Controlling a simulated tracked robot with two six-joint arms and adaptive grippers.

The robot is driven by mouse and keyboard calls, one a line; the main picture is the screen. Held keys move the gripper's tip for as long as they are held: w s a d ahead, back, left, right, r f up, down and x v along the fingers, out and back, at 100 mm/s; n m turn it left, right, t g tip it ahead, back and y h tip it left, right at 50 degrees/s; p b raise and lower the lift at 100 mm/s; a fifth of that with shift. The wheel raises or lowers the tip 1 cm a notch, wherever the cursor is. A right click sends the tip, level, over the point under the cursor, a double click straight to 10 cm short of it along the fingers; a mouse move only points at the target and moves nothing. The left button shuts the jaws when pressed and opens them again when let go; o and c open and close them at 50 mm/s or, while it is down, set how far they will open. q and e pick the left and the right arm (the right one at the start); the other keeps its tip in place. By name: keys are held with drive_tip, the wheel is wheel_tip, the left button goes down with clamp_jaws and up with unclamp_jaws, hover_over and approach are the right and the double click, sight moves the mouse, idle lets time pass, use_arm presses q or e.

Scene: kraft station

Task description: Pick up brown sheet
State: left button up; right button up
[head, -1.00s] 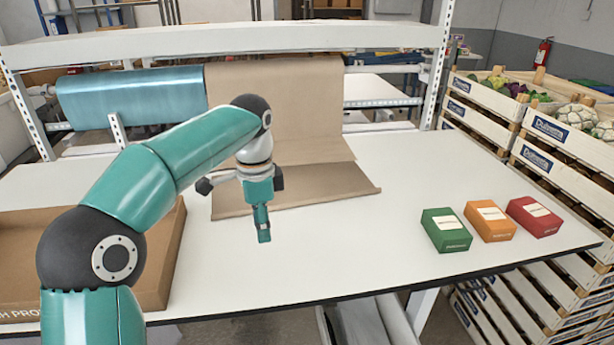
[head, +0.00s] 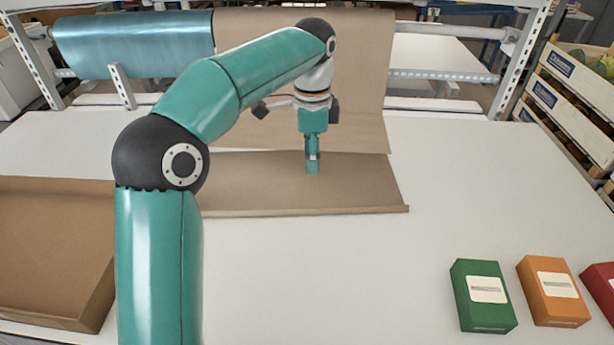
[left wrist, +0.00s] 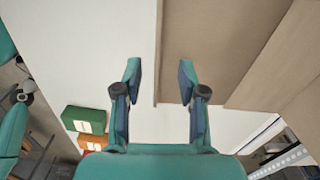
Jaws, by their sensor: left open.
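The brown sheet (head: 365,188) lies flat on the white table, with a slightly raised front edge. Behind it, brown paper (head: 355,70) hangs from a roll holder. My left gripper (head: 312,168) points down over the sheet in the head view; its height above it is hard to judge. In the left wrist view the left gripper (left wrist: 160,76) is open, with nothing between its fingers. An edge of the sheet (left wrist: 210,50) runs up between the fingertips there. My right gripper is not in view.
A blue roll (head: 135,45) sits left of the brown paper. An open cardboard box (head: 50,245) stands at the left. A green box (head: 482,297), an orange box (head: 553,292) and a red box (head: 602,285) stand at the front right. The table between is clear.

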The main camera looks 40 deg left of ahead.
use_arm(q)
hover_over(313, 210)
drive_tip(key=f, duration=1)
drive_tip(key=shift+w+d+f, duration=0.1)
drive_tip(key=shift+w+f, duration=0.15)
drive_tip(key=shift+f, duration=0.1)
drive_tip(key=shift+s+f+p, duration=0.2)
drive_tip(key=shift+f+p, duration=0.15)
drive_tip(key=shift+f, duration=2.25)
clamp_jaws()
